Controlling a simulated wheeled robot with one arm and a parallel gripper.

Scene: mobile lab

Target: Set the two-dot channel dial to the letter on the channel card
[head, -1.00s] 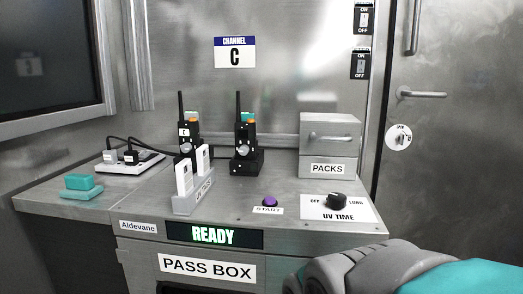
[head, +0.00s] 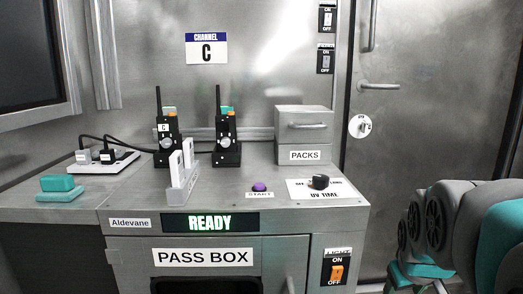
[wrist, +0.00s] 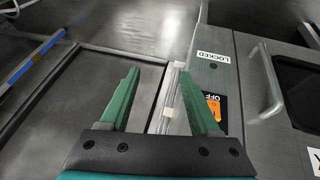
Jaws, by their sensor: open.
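The channel card (head: 206,48) on the back wall reads C. Two black radios stand upright on the counter, a left radio (head: 166,146) with a small C label and a right radio (head: 228,150). Each has an antenna and small green or teal and orange parts on top. The dots on their dials are too small to make out. My gripper (wrist: 158,75) is open and empty in the wrist view, over the floor beside a cabinet front, away from the radios. In the head view my arm is at the lower right and its fingertips cannot be made out.
A white-tabbed rack (head: 184,182) stands in front of the radios. A power strip (head: 103,161) and teal block (head: 57,184) are at left. The PACKS drawers (head: 304,122), UV TIME knob (head: 319,181) and purple START button (head: 260,187) are at right. A door (head: 430,130) is beyond.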

